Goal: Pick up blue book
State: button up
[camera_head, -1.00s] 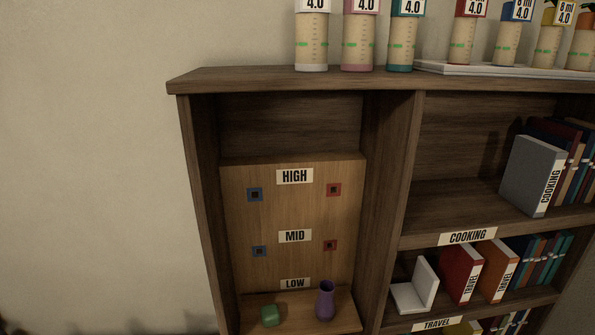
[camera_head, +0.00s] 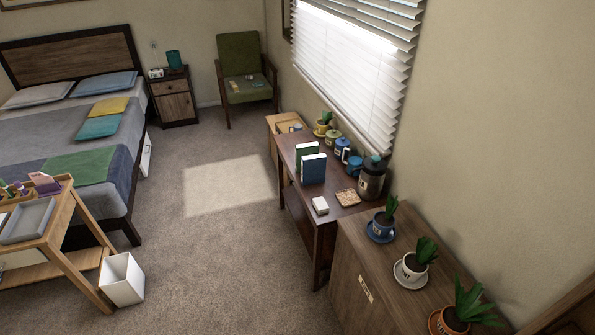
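A blue book (camera_head: 313,169) stands upright on the dark wooden table (camera_head: 327,222) by the window, with its pages edge showing pale at the top. A green book (camera_head: 299,152) stands just behind it. Whether the two books touch cannot be told. My gripper is not in view.
A cabinet (camera_head: 362,262) with potted plants stands in front of the table at right. A small white box (camera_head: 320,205), a coaster (camera_head: 347,198), a jar (camera_head: 371,180) and mugs share the tabletop. A cart (camera_head: 70,235), white bin (camera_head: 121,279) and bed (camera_head: 60,140) are at left. Carpet between is clear.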

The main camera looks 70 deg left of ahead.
aim_at(314, 166)
jog(key=u, duration=2.35)
jog(key=i+j+z, duration=0.15)
jog(key=j+z, duration=0.15)
jog(key=j, duration=0.85)
jog(key=j+z, duration=0.3)
jog(key=j, duration=0.8)
jog(key=j+z, duration=0.35)
jog(key=j, duration=0.8)
jog(key=i+j+z, duration=0.55)
jog(key=i+j, duration=0.2)
jog(key=i+j+z, duration=0.25)
jog(key=j, duration=0.4)
jog(key=i, duration=0.1)
